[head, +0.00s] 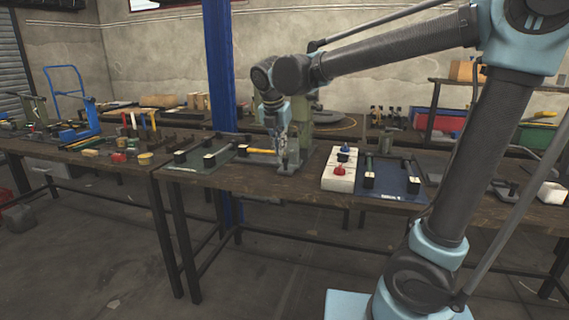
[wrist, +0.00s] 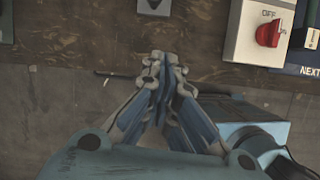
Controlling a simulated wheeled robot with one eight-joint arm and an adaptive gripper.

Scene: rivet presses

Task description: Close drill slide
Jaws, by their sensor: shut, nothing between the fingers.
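A grey-green press (head: 302,122) stands on the wooden table, with its upright partly behind my arm. I cannot tell which part of it, if any, is the drill slide. My gripper (head: 281,142) points down in front of the press, overlapping it in the head view; contact cannot be told. In the wrist view my gripper (wrist: 165,60) has its fingertips together and empty, seen over the table's front edge. A dark block with a triangle mark (wrist: 154,6) shows at the top of that view, beyond the fingertips.
A white switch box (head: 339,170) with a red knob stands right of the press; it also shows in the wrist view (wrist: 245,35). A blue board (head: 390,178) lies further right, a green board (head: 205,160) left. A blue post (head: 218,70) rises behind the table.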

